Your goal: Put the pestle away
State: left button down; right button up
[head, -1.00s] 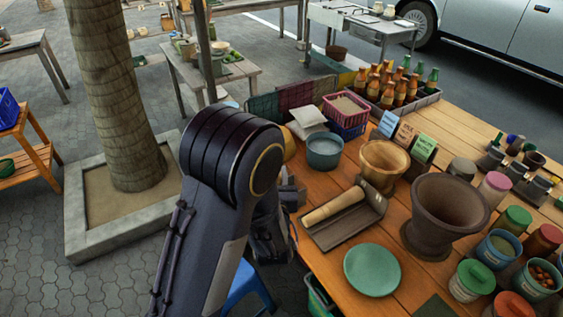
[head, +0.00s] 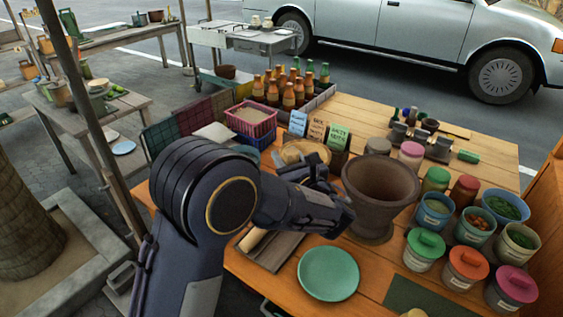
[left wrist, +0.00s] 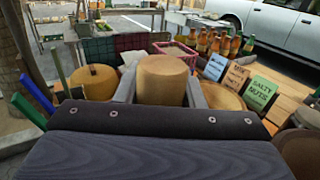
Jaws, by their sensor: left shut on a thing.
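My left gripper (head: 308,174) is over the table, between the pestle tray and the brown clay mortar (head: 378,192). In the left wrist view its two fingers stand on either side of a tan wooden cylinder with a flat top, which looks like the pestle (left wrist: 163,76). It is shut on this, and the cylinder seems upright. In the head view my arm hides what is held. A pale wooden rod (head: 252,240) shows in the grey-brown tray (head: 285,248), partly behind my arm; I cannot tell whether it is a separate piece. My right gripper is out of view.
A wooden bowl (head: 302,150) and upright signs (head: 317,127) stand behind the gripper. A green plate (head: 328,273) lies in front of the mortar. Lidded tubs (head: 424,248) crowd the right. A pink basket (head: 250,120) and bottles (head: 288,93) stand at the back.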

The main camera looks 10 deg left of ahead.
pick_arm(q)
notch_tip(320, 180, down, 8)
jog(key=b, duration=0.5)
jog(key=shift+r, duration=0.2)
dwell(0.3)
jog(key=c, duration=0.9)
grip_release()
jog(key=shift+o, duration=0.2)
